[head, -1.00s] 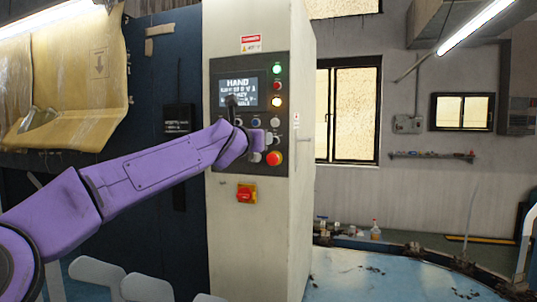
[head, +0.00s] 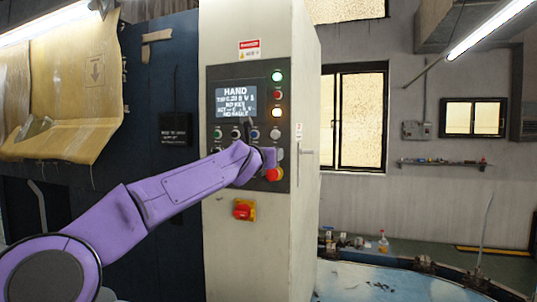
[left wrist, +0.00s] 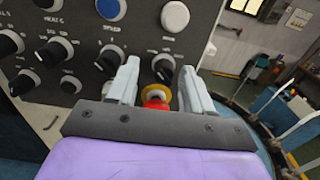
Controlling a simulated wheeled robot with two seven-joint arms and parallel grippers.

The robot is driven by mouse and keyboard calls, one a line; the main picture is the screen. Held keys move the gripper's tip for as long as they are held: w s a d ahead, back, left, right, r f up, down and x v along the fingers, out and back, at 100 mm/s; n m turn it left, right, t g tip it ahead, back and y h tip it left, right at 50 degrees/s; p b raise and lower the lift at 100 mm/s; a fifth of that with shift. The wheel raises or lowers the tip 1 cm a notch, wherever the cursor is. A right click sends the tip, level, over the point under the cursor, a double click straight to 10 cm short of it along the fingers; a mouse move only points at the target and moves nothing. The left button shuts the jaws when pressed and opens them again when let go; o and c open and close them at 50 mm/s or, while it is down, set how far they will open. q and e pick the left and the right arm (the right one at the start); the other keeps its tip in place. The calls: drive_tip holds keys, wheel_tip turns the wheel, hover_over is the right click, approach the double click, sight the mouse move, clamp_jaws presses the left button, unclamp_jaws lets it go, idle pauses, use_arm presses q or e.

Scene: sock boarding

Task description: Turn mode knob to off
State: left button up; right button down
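The control panel (head: 210,112) is on a pale cabinet, with a lit screen reading HAND, lamps, buttons and black knobs. My left gripper (head: 276,156) is at the panel's lower right, just above the red emergency button (head: 274,175). In the left wrist view my gripper (left wrist: 158,72) is open, its two grey fingers either side of a black knob (left wrist: 163,68). I cannot tell whether they touch it. The red button (left wrist: 155,103) with its yellow ring shows between the fingers, lower down. Another black knob (left wrist: 109,60) is left of them. Which one is the mode knob is not readable. My right gripper is out of view.
A red-and-yellow switch (head: 244,209) is on the cabinet below the panel. A blue button (left wrist: 110,8) and a white button (left wrist: 175,15) are above the knobs. A blue round table (head: 355,283) stands at the right.

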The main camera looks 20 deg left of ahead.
use_arm(q)
drive_tip(key=shift+w+d, duration=0.1)
drive_tip(key=shift+d, duration=0.2)
clamp_jaws()
drive_tip(key=shift+m, duration=0.4)
drive_tip(key=shift+m+p, duration=2.3)
drive_tip(key=shift+m, duration=1.7)
